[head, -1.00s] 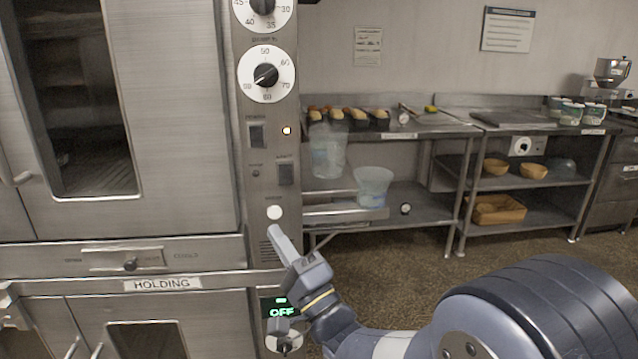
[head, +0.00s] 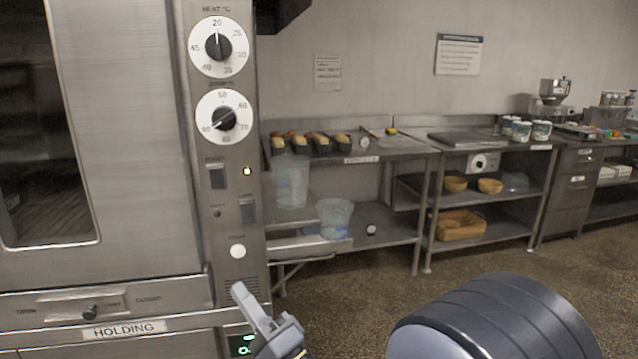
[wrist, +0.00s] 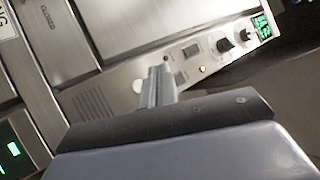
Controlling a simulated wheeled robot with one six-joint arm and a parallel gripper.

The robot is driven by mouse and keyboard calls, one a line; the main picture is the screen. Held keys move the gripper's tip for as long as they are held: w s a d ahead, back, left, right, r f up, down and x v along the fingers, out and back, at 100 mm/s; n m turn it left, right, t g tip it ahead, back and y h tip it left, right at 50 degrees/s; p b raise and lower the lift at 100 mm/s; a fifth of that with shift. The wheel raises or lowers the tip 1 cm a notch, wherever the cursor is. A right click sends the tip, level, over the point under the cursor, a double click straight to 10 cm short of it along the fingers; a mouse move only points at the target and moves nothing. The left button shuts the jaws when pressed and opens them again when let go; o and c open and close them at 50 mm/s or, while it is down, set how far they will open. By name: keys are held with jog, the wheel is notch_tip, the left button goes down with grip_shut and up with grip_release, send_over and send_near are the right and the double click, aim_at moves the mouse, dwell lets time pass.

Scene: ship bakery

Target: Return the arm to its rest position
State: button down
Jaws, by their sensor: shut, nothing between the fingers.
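My gripper (head: 250,305) shows at the bottom of the head view, in front of the lower part of the oven's control panel. Its fingers are together and hold nothing. In the wrist view my gripper (wrist: 158,82) points toward the same panel, with the white round button (wrist: 138,86) just left of the fingers. In the head view that button (head: 238,251) is above the fingertips. I cannot tell the exact gap between fingers and panel. My arm runs along the bottom right of the head view, and part of it is cut off by the frame.
The steel oven (head: 140,150) fills the left side, with dials and switches on its panel. A green display (head: 242,345) is partly hidden beside my gripper. Steel tables (head: 400,150) with loaf tins, tubs and bowls stand at the back right. Speckled floor (head: 370,300) lies open before them.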

dwell(0.4)
jog(key=w, duration=0.2)
jog(key=w+a+b, duration=0.1)
jog(key=w, duration=0.2)
jog(key=shift+a+f, duration=0.1)
jog(key=shift+f, duration=0.1)
jog(key=shift+s+b, duration=0.1)
jog(key=shift+b, duration=0.85)
jog(key=r+p, duration=0.1)
jog(key=p, duration=0.3)
jog(key=shift+w, duration=0.2)
jog(key=shift+p, duration=0.45)
